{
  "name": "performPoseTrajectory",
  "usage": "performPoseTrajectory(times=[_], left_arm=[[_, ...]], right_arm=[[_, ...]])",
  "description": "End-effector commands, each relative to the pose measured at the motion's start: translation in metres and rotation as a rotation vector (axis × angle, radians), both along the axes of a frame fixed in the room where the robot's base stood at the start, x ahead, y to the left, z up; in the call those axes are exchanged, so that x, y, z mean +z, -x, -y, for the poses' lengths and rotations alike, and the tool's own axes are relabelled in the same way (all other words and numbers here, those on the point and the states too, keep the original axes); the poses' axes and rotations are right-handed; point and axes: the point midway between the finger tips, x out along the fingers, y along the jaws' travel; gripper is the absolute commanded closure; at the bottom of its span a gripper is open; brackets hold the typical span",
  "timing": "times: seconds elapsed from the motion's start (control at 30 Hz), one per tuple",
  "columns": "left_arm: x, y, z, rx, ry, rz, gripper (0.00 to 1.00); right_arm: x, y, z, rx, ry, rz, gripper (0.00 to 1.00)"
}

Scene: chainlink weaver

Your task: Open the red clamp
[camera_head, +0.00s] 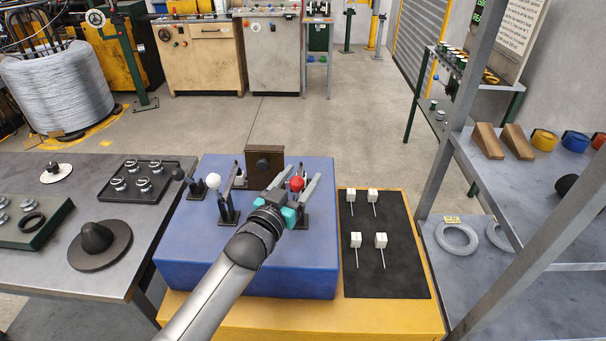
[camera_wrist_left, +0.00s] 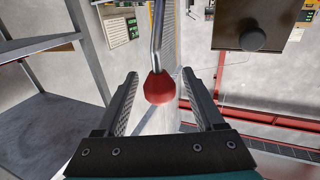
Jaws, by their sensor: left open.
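The red clamp's ball knob (camera_head: 296,183) stands above the blue block (camera_head: 190,250) in the head view, among dark clamp parts. My left gripper (camera_head: 295,180) is open, with its fingers on either side of the red knob. In the left wrist view the red knob (camera_wrist_left: 159,88) hangs on a metal rod between the two open fingers (camera_wrist_left: 160,90), with a gap on each side. The clamp's base is mostly hidden behind my gripper in the head view. My right gripper is in neither view.
A white-knobbed clamp (camera_head: 213,181) stands left of the red one. A brown block (camera_head: 264,160) stands behind them. A black mat (camera_head: 385,270) with several white-headed pins lies to the right. A grey table (camera_head: 90,280) with trays is at left, metal shelves (camera_head: 468,140) at right.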

Motion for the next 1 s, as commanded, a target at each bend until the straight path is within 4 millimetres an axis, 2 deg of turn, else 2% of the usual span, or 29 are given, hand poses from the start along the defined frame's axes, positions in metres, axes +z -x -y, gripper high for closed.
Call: performPoseTrajectory(times=[0.2, 0.57, 1.0], left_arm=[[0.000, -0.014, 0.006, 0.000, 0.001, 0.000, 0.30], [0.000, -0.016, 0.007, 0.000, 0.000, -0.001, 0.31], [0.000, -0.016, 0.007, 0.000, 0.000, -0.001, 0.80]], right_arm=[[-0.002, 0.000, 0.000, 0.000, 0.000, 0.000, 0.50], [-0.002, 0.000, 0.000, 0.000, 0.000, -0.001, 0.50], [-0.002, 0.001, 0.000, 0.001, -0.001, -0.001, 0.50]])
